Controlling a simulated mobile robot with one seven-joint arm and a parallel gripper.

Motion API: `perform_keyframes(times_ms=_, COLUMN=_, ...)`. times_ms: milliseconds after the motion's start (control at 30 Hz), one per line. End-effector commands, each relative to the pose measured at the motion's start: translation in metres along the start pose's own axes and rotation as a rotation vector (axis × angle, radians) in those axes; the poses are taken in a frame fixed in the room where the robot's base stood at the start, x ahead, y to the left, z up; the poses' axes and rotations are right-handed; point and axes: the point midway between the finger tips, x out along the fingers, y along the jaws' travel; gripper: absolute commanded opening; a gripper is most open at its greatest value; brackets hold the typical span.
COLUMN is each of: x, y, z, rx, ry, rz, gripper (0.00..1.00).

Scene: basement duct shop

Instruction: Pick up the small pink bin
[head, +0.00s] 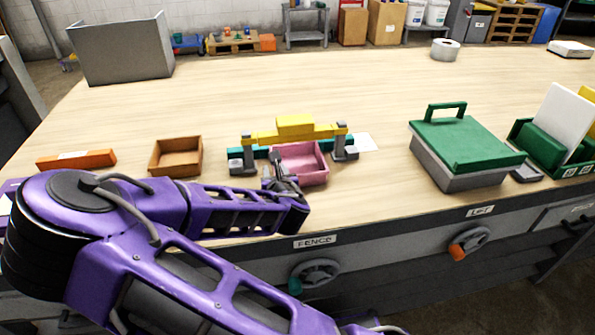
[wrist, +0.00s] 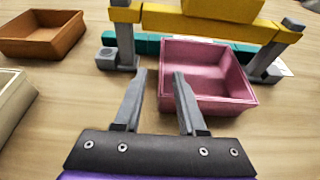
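My gripper (head: 275,160) is at the bin's left side in the head view. The left finger is outside the bin.
The yellow bar (head: 262,137) and grey posts stand close around the bin, with a teal strip (head: 235,154) behind it. An orange-brown bin (head: 177,170) is to the left. A green-lidded grey box (head: 465,150) is to the right. The table behind is mostly clear.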

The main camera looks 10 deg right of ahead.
Motion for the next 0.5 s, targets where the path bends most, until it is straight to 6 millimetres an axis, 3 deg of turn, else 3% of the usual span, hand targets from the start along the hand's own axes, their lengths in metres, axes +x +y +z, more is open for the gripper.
perform_keyframes(times_ms=100, x=0.019, y=0.0, z=-0.001, rx=0.0, ry=0.0, rz=0.0, gripper=0.4)
perform_keyframes(times_ms=333, x=0.035, y=-0.001, z=-0.001, rx=0.0, ry=0.001, rz=-0.001, gripper=0.4)
perform_keyframes(times_ms=500, x=0.061, y=-0.006, z=-0.004, rx=0.001, ry=0.0, rz=-0.001, gripper=0.4)
